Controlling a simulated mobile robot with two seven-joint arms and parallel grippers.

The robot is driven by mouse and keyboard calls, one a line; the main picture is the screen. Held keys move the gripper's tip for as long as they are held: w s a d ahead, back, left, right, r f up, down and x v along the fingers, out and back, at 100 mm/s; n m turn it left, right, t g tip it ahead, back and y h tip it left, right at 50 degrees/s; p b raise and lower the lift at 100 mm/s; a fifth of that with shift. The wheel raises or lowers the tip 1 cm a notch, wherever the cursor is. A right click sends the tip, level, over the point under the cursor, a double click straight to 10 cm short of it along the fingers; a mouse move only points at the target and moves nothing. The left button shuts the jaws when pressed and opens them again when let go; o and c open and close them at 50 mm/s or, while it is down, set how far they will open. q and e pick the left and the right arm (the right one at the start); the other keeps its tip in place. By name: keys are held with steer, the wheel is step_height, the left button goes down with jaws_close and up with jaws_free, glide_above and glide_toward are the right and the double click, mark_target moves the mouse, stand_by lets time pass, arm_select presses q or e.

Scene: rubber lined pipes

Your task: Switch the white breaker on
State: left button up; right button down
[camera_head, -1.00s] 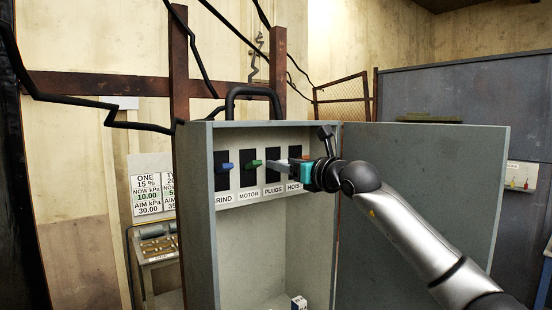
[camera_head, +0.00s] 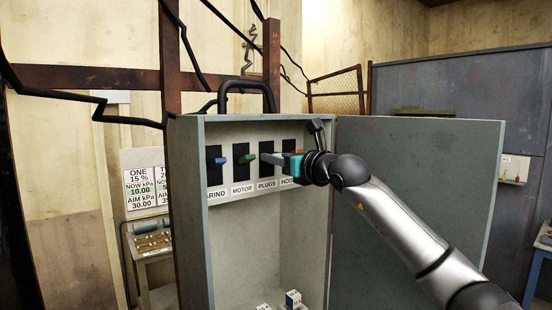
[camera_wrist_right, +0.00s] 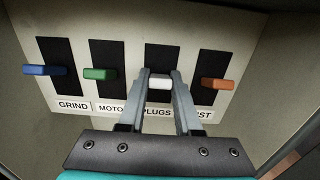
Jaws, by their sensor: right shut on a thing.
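The white breaker lever (camera_wrist_right: 160,82) sits on the black slot above the PLUGS label, at about the same height as its neighbours. My right gripper (camera_wrist_right: 161,80) is shut on the lever, one grey finger on each side of it. In the head view my right gripper (camera_head: 271,158) reaches into the open grey cabinet from the right, and its fingers hide most of the white lever there. My left gripper is not in view.
Blue (camera_wrist_right: 45,70) and green (camera_wrist_right: 100,73) levers are left of the white one, and an orange lever (camera_wrist_right: 218,84) is close on the right. The cabinet door (camera_head: 415,200) stands open at right. Small boxes (camera_head: 292,298) lie low in the cabinet.

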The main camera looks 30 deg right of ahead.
steer(key=shift+r, duration=0.1)
steer(key=shift+r+g+p, duration=0.3)
steer(key=shift+g+p, duration=0.2)
steer(key=shift+p, duration=0.25)
steer(key=shift+w+g+p, duration=0.1)
steer(key=shift+g+p, duration=0.2)
steer(key=shift+f, duration=0.1)
steer(key=c, duration=0.6)
jaws_free()
